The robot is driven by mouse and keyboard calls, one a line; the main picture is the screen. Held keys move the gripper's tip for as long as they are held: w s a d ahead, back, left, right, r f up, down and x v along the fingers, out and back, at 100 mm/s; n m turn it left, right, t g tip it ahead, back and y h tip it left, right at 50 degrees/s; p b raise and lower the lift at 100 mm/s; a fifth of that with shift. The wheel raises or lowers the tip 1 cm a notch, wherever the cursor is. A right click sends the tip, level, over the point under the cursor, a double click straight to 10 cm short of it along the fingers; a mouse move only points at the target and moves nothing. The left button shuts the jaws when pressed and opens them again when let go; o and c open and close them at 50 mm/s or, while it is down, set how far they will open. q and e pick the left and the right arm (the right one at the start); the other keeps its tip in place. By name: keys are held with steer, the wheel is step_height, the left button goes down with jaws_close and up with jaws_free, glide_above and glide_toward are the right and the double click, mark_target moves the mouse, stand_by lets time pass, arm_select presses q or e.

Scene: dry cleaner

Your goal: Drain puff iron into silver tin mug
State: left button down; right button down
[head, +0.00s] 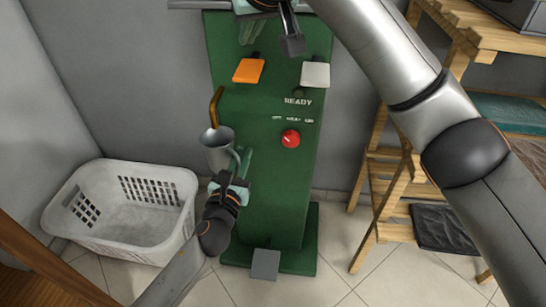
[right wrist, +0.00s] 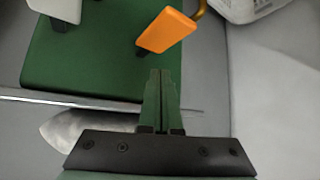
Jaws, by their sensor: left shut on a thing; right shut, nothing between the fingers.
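The puff iron is a green upright machine (head: 265,190) with an orange lever (head: 249,70), a white lever (head: 315,75), a red knob (head: 290,138) and a READY label. A brass drain pipe (head: 216,105) bends down its left side. The silver tin mug (head: 217,152) is upright, its open mouth at the pipe's lower end. My left gripper (head: 243,163) is shut on the mug from its right side. My right gripper (head: 248,32) is shut and empty near the machine's top, above the orange lever. In the right wrist view, its closed fingers (right wrist: 160,85) point toward the orange lever (right wrist: 166,31), apart from it.
A white laundry basket (head: 125,210) stands on the floor at the left. A wooden shelf (head: 388,170) is close on the machine's right. A grey pedal (head: 265,264) is at the machine's foot. My right arm crosses the upper right of the head view.

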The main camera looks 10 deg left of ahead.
steer(key=shift+r, duration=0.55)
steer(key=shift+s+r, duration=0.15)
steer(key=shift+r, duration=0.05)
steer(key=v, duration=1.1)
steer(key=shift+d+r, duration=0.15)
steer(key=shift+r, duration=0.05)
steer(key=shift+s, duration=0.15)
arm_select(q)
steer(key=s, duration=1)
steer(key=shift+a+f, duration=0.15)
steer(key=shift+f, duration=0.3)
arm_select(e)
steer(key=shift+r, duration=0.1)
stand_by(0.5)
